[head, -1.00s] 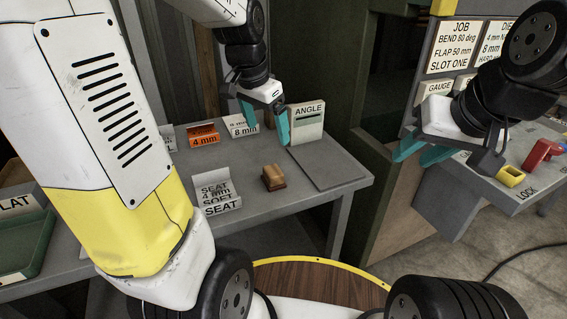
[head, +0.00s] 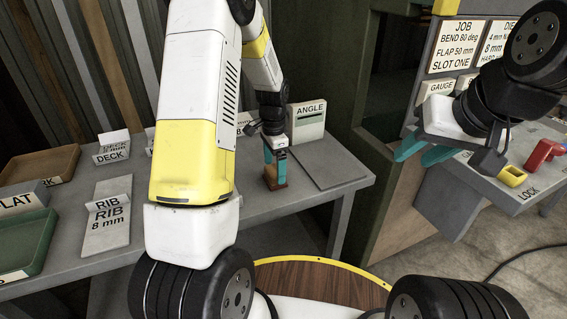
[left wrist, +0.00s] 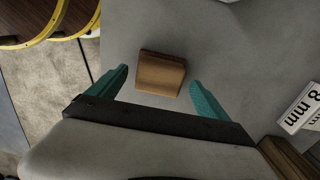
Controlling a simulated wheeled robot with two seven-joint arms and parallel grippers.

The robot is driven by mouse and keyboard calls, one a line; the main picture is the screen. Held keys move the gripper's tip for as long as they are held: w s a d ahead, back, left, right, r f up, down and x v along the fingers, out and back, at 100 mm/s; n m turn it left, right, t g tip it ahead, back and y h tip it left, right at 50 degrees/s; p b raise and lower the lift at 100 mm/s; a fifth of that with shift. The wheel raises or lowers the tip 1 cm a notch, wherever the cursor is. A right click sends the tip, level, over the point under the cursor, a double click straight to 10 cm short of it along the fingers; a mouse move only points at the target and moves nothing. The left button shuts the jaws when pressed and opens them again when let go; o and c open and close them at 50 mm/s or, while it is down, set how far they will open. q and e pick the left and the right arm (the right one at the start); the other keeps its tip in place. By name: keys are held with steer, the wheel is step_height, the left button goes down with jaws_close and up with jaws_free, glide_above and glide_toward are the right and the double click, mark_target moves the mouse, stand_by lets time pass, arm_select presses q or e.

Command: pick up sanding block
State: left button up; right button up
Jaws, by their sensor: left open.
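The sanding block (head: 276,184) is a small brown wooden block on the grey bench, partly hidden behind my left gripper in the head view. In the left wrist view the sanding block (left wrist: 160,74) lies just ahead of and between the two teal fingertips. My left gripper (head: 270,168) is open and points down over the block; it also shows in the left wrist view (left wrist: 158,82), with a gap on both sides of the block. My right gripper (head: 423,152) is at the right, away from the block, its teal fingers looking apart and empty.
An ANGLE box (head: 307,122) stands close behind the block, beside a flat grey plate (head: 329,164). RIB (head: 107,216) and DECK (head: 112,150) cards and trays lie at the left. A yellow piece (head: 512,176) and red clamp (head: 541,154) sit on the right bench.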

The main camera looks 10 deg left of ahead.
arm_select(q)
step_height(320, 180, down, 2)
steer(key=shift+f, duration=0.1)
steer(key=c, duration=1.5)
steer(key=shift+r, duration=0.2)
steer(key=shift+r, duration=0.25)
step_height(320, 180, up, 3)
steer(key=s+d+r, duration=0.1)
steer(key=s+d, duration=0.2)
steer(key=s, duration=1.2)
steer(key=shift+s, duration=0.4)
